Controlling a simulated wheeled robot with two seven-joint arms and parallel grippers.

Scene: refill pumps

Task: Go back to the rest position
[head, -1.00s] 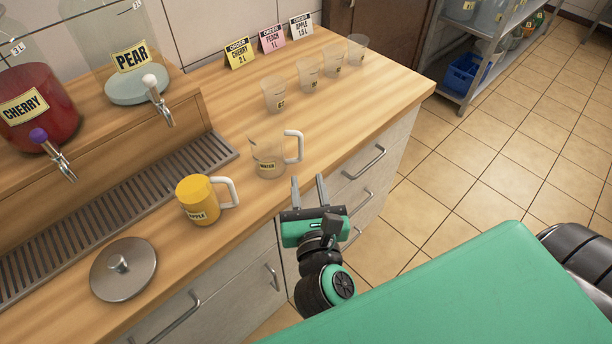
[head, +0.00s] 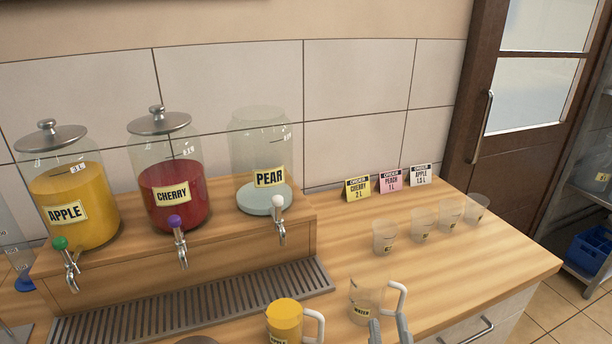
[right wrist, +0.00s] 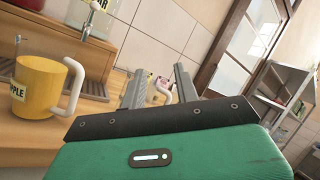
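My right gripper (head: 390,328) shows at the bottom of the head view, its two fingers apart with nothing between them. The fingers also stand apart in the right wrist view (right wrist: 160,86). They are just in front of the clear jug labelled WATER (head: 364,302), apparently not holding it. The yellow APPLE jug (head: 284,318) stands to the left on the counter; it also shows in the right wrist view (right wrist: 40,88). My left gripper is in neither view.
The APPLE (head: 75,195), CHERRY (head: 172,180) and PEAR (head: 262,150) dispensers stand on a wooden step behind a drip grate (head: 200,305). The pear one looks almost empty. Several clear cups (head: 422,225) and order cards (head: 391,181) are at the right. Floor is free beyond the counter.

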